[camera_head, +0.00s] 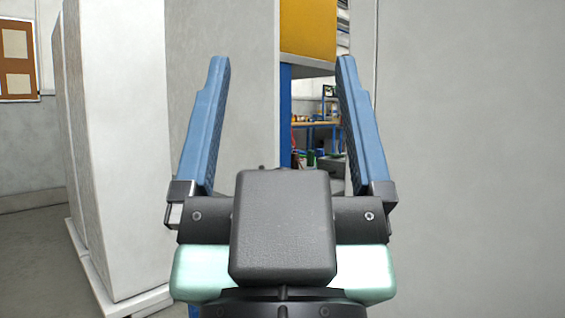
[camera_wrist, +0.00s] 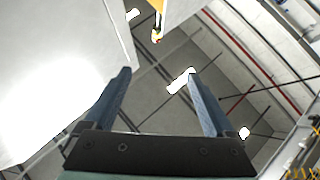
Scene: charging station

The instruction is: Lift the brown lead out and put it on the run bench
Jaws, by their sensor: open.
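My gripper (camera_head: 281,72) is in the middle of the head view, raised, with its two blue fingers spread wide and nothing between them. It also shows in the wrist view (camera_wrist: 158,75), open and empty, against the ceiling. I see no brown lead in either view. I cannot make out the run bench for certain. A blue-framed bench (camera_head: 318,123) shows far off through the gap between the fingers, with small items on and below it; I cannot tell whether it is the run bench.
Tall pale panels (camera_head: 118,150) stand close on the left, and a large grey panel (camera_head: 470,160) closes off the right. A narrow gap lies between them. A yellow panel (camera_head: 308,27) on a blue post is beyond. A cork board (camera_head: 18,60) hangs far left, above open floor (camera_head: 35,255).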

